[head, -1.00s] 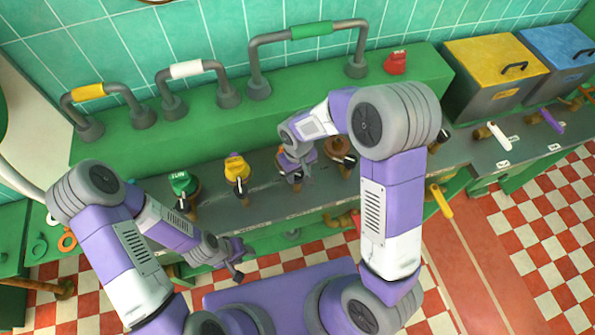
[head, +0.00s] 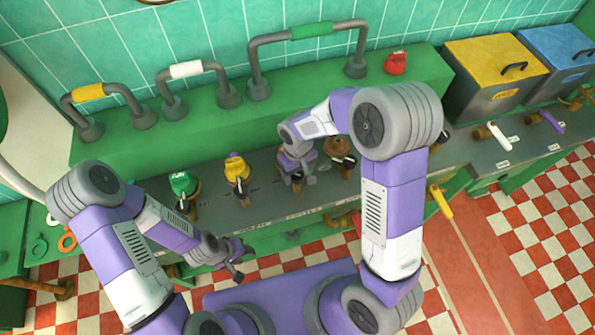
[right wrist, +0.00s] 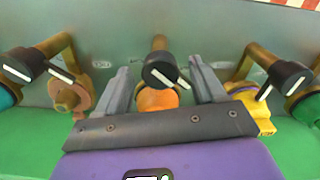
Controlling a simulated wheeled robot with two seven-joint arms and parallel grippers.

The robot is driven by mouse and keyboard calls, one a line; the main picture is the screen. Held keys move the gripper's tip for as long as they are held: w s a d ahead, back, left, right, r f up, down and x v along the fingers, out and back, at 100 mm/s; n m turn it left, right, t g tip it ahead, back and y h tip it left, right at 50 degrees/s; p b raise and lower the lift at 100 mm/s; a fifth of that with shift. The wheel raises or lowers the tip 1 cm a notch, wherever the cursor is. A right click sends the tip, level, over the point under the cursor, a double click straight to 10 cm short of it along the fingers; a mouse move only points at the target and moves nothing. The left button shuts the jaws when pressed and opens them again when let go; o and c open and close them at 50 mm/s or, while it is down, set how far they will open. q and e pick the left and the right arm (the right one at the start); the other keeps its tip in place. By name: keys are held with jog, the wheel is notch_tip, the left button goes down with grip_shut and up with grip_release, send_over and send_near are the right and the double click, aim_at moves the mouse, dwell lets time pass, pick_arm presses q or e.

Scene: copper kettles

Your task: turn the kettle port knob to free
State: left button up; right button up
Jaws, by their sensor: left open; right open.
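My right gripper (head: 297,180) is over the counter's row of valves, pointing down at one between the yellow-topped and brown-topped ones. In the right wrist view, its two grey fingers (right wrist: 163,80) are open, one on each side of a black knob (right wrist: 166,70) with a white pointer line. I see gaps between the fingers and the knob. The line slants down to the right in that view. An orange part (right wrist: 157,99) shows behind the knob. The labels are too small to confirm which knob is the kettle port's. My left gripper (head: 238,260) is open and empty in front of the counter.
Neighbouring black knobs stand on both sides: one by the yellow valve (head: 236,168), one by the brown valve (head: 338,147). A green valve (head: 183,183) is further left. Green ledge with pipe handles (head: 310,30) runs behind. Yellow (head: 490,60) and blue (head: 560,48) bins stand right.

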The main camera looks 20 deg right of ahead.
aim_at(298, 175)
notch_tip(298, 175, up, 7)
jog(key=shift+r+p, duration=0.15)
jog(key=shift+p, duration=0.4)
